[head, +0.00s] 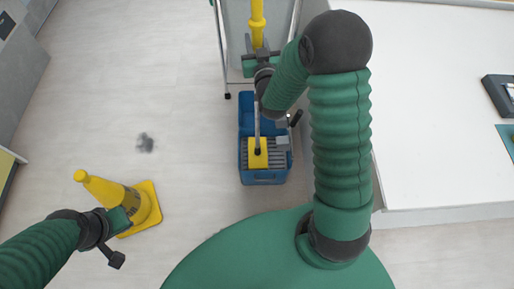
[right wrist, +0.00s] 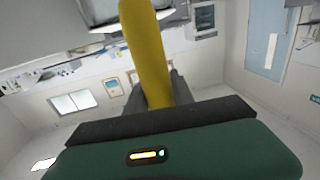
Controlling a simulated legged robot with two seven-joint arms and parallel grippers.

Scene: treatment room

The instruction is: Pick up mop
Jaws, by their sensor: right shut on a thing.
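The mop's yellow handle (head: 257,18) rises to the top edge of the head view. My right gripper (head: 259,62) is shut around it, and the right wrist view shows the yellow handle (right wrist: 147,50) between the two dark fingers (right wrist: 152,98). Below the gripper a thin grey pole runs down to a yellow block (head: 257,153) at the blue bucket (head: 263,177); it appears to be the mop's lower part, partly hidden by my arm. My left gripper (head: 116,240) is low at the left, beside the yellow cone; its finger opening is unclear.
The yellow floor cone (head: 145,207) stands on its square base, close to my left gripper. A metal-framed stand (head: 224,60) is behind the bucket. A white counter (head: 430,110) fills the right side. The pale floor (head: 180,90) is mostly clear, with a dark stain (head: 146,143).

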